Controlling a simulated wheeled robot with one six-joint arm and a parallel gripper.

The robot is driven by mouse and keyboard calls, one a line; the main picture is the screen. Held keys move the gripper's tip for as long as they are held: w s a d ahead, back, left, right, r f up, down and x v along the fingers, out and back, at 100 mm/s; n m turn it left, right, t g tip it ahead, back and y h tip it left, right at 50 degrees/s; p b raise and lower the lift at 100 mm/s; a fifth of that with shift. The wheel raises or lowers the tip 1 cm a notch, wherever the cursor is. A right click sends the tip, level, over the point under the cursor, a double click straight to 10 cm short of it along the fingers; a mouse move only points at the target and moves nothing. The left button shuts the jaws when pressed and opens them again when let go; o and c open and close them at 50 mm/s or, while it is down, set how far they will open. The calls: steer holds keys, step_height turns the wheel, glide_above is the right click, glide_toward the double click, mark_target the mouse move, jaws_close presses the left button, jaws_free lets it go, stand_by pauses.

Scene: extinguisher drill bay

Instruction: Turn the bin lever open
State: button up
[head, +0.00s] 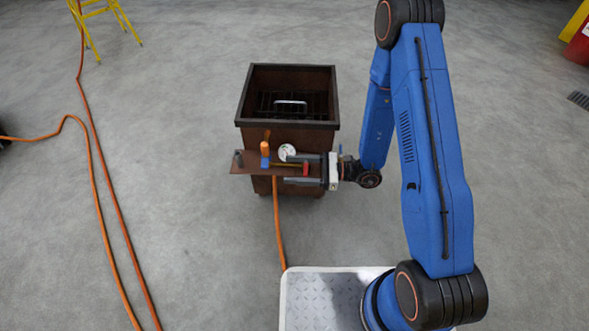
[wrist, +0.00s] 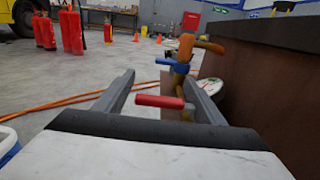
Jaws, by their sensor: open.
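The bin (head: 287,137) is a brown open-topped metal box in the head view. A small shelf (head: 247,170) on its near side carries a brass pipe, a blue fitting and a round gauge. The red lever (head: 306,168) sits at the pipe's right end. In the wrist view the red lever (wrist: 160,101) lies crosswise. My gripper (head: 288,168) reaches in from the right with its fingers spread on either side of the lever. In the wrist view my gripper (wrist: 158,82) is open, with the lever between the fingers and a visible gap on the left; right-side contact is unclear.
An orange hose (head: 278,225) runs down from the bin. Other orange hoses (head: 103,220) cross the floor at left, near a yellow ladder (head: 103,14). Red extinguishers (wrist: 71,30) stand farther off in the wrist view.

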mark_target(306, 170)
steer(key=c, duration=1.5)
steer(key=shift+d+n+g, duration=0.1)
steer(key=shift+n+g, duration=0.2)
steer(key=shift+g, duration=0.2)
steer(key=shift+s+d+n+g+h, duration=0.25)
steer(key=shift+d+n+g+h, duration=0.15)
steer(key=shift+n+g, duration=0.75)
steer(key=shift+s+d+n+g+h, duration=0.2)
steer(key=shift+d+n+g+h, duration=0.35)
steer(key=shift+g, duration=0.95)
steer(key=shift+s+d+n+g+h, duration=0.15)
steer(key=shift+s+d+n+g, duration=0.15)
steer(key=shift+n+g, duration=0.9)
steer(key=o, duration=1.5)
